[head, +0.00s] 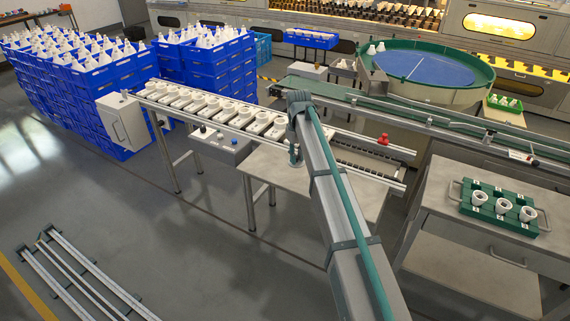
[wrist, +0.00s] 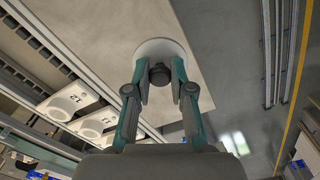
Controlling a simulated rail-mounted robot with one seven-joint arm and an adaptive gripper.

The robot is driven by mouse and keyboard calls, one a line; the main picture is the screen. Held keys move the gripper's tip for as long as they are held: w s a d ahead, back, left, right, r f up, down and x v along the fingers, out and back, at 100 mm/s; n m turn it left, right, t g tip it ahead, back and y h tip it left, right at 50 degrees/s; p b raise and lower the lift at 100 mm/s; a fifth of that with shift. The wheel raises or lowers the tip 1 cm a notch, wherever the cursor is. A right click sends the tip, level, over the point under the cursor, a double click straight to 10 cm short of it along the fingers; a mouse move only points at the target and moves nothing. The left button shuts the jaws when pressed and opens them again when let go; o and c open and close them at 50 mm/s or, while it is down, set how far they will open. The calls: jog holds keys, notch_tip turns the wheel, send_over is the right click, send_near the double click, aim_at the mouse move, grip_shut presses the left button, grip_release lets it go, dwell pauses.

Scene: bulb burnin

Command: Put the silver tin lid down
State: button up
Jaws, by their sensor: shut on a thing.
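The silver tin lid (wrist: 155,47) shows in the wrist view as a pale round disc with a dark knob (wrist: 159,73) in its middle. My gripper (wrist: 160,82) is shut on the knob, one finger on each side. Beyond the lid in that view is the grey top of a small table (wrist: 108,22). I cannot tell whether the lid touches it. In the head view my gripper (head: 295,157) is over the small table (head: 268,167), beside the conveyor. The lid cannot be made out there.
A conveyor (head: 225,115) with a row of white sockets runs behind the table; numbered ones show in the wrist view (wrist: 67,101). A grey control box (head: 220,147) is left of my gripper. A red knob (head: 383,139) is on the right. A green tray (head: 499,208) sits on a cart.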

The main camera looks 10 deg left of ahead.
jog(key=w+a+f+p, duration=0.1)
jog(key=w+a+f, duration=0.1)
jog(key=w, duration=0.2)
jog(key=p, duration=0.2)
send_over(288, 170)
notch_tip(288, 170, down, 5)
jog(key=shift+f, duration=0.2)
jog(key=shift+f+p, duration=0.65)
jog(key=shift+f, duration=1.05)
jog(key=shift+f, duration=0.2)
jog(key=o, duration=0.8)
jog(key=shift+r, duration=0.15)
notch_tip(288, 170, up, 12)
jog(key=b, duration=0.3)
jog(key=shift+r, duration=0.1)
jog(key=shift+a, duration=0.1)
